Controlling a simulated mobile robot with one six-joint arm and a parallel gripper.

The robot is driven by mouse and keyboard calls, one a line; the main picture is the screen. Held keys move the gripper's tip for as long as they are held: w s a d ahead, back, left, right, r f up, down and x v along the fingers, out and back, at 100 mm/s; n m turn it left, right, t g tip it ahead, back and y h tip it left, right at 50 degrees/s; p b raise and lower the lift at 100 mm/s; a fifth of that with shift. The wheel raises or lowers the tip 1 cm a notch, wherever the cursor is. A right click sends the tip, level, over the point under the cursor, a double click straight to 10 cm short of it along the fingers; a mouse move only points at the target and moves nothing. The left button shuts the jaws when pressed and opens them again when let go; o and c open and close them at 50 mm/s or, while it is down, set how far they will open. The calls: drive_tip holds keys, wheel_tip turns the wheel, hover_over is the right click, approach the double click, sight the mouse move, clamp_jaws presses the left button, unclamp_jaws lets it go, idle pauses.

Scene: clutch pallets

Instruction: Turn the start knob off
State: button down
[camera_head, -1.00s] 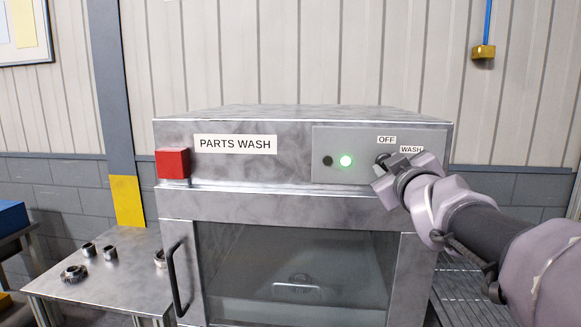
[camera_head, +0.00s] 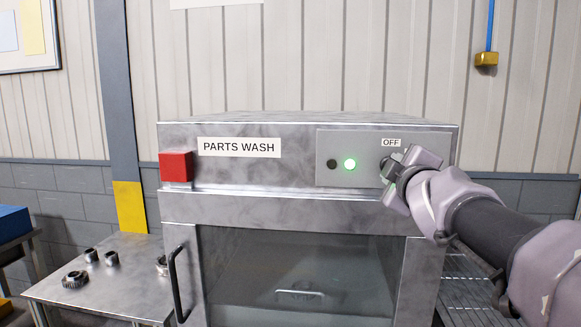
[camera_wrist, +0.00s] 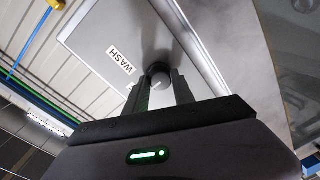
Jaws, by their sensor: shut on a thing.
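The start knob (camera_wrist: 158,70) is a dark round knob on the grey control panel (camera_wrist: 105,30), with a small pale mark on its face. My gripper (camera_wrist: 158,82) is shut on the knob, one finger on each side. In the head view my gripper (camera_head: 391,170) covers most of the knob. The OFF label (camera_head: 391,142) shows above it. The WASH label (camera_wrist: 120,61) shows in the wrist view; in the head view it is hidden behind my gripper. A green lamp (camera_head: 350,165) glows on the panel, and a dark lamp (camera_head: 332,164) sits left of it.
The panel is on a metal parts washer (camera_head: 300,208) with a glass-fronted door and a black handle (camera_head: 177,282). A red block (camera_head: 175,167) juts out at its upper left. A metal table (camera_head: 110,290) with several small metal parts stands to the left.

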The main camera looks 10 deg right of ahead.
idle(0.3)
drive_tip(key=c, duration=1.1)
unclamp_jaws()
drive_tip(key=shift+o, duration=0.2)
drive_tip(key=p+v, duration=0.7)
drive_tip(key=v, duration=1)
drive_tip(key=shift+s, duration=0.2)
